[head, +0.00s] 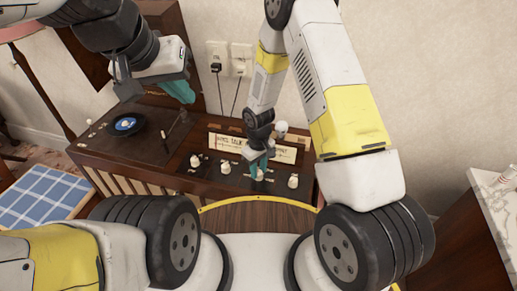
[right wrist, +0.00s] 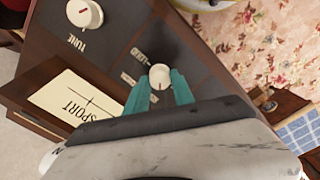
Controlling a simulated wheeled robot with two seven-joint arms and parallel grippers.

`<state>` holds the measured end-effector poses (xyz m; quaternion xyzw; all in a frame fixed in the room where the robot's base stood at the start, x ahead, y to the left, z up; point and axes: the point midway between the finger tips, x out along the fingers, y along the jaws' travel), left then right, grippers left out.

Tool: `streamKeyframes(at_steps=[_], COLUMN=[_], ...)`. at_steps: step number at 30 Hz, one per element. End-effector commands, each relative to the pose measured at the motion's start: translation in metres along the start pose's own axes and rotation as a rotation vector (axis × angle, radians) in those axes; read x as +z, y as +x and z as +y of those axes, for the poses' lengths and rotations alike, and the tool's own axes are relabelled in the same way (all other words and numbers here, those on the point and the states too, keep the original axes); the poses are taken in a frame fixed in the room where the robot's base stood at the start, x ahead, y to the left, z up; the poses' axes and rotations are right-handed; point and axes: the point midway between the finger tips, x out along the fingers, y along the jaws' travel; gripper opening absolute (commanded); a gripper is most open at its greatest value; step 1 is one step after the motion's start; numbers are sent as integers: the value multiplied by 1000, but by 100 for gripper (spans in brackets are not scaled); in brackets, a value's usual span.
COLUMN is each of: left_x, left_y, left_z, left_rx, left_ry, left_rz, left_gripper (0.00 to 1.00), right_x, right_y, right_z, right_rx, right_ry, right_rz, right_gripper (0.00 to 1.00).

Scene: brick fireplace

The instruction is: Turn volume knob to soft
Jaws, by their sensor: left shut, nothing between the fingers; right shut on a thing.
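The volume knob is a small white knob with a dark pointer line, between my right gripper's teal fingers in the right wrist view (right wrist: 160,74). Two small labels beside it are too blurred to read surely. In the head view the knob (head: 260,175) sits on the dark front panel of a wooden record-player console (head: 150,165). My right gripper (head: 259,165) reaches down from above and is shut on this knob; it also shows in the right wrist view (right wrist: 158,92). My left gripper (head: 182,92) is shut and empty, raised above the console's turntable side.
Other white knobs (head: 293,181) line the panel; one marked TUNE (right wrist: 84,14) shows in the right wrist view. A lettered dial plate (head: 228,143) lies behind them. A turntable (head: 127,124) is at left. A blue checked cloth (head: 45,195) and a marble-topped cabinet (head: 496,190) flank the console.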

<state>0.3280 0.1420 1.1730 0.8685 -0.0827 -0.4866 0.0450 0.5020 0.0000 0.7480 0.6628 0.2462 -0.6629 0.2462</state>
Motion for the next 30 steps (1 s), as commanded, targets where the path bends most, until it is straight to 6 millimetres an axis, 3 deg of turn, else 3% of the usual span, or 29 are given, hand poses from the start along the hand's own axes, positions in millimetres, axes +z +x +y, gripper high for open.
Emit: streamKeyframes(at_steps=[12,29,30], left_x=[0,0,0], left_y=[0,0,0], left_z=[0,0,0], left_rx=[0,0,0], left_ry=[0,0,0], left_rz=[0,0,0], left_gripper=[0,0,0], right_x=[0,0,0], right_y=[0,0,0], right_z=[0,1,1], right_rx=[1,1,1], right_ry=[197,227,227], right_rz=[1,1,1], right_gripper=[0,0,33])
